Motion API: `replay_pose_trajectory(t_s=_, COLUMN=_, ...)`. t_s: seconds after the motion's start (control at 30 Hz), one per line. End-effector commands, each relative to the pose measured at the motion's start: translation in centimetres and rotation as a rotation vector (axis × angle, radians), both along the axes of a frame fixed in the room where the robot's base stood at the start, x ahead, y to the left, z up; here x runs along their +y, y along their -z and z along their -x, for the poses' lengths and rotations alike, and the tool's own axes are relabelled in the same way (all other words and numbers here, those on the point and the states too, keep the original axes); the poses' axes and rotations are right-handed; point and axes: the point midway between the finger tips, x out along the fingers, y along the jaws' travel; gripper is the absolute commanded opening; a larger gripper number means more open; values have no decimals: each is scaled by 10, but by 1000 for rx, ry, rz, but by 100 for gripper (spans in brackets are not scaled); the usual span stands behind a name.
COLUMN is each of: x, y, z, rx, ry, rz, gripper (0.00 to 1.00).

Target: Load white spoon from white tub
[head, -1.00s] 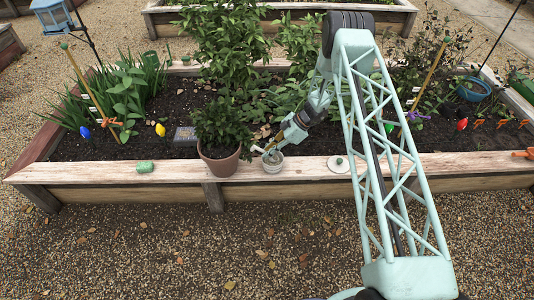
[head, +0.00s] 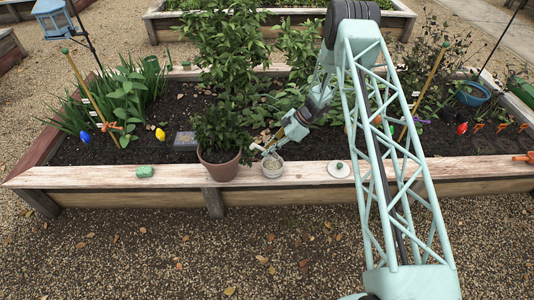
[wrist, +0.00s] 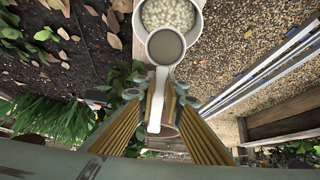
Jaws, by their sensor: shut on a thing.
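The white tub (head: 272,170) stands on the bed's front wooden ledge. In the wrist view, the tub (wrist: 198,22) holds many pale round beads (wrist: 168,14). My gripper (wrist: 160,98) is shut on the handle of the white spoon (wrist: 156,108). The spoon's round bowl looks grey and smooth inside, with no bead visible in it. It overlaps the tub's near rim in this view; I cannot tell its height above the rim. In the head view, my gripper (head: 262,147) is just above and left of the tub, and the spoon is hard to make out.
A potted plant in a terracotta pot (head: 219,166) stands close left of the tub. A white disc with a green knob (head: 339,169) lies on the ledge to the right. A green object (head: 145,171) lies far left. The ledge between it and the pot is clear.

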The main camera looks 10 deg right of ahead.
Motion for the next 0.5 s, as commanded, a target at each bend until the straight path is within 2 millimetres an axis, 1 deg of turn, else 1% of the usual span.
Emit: replay_pose_trajectory(t_s=0.5, x=0, y=-25, z=-1, rx=0, ry=1, rz=0, gripper=0)
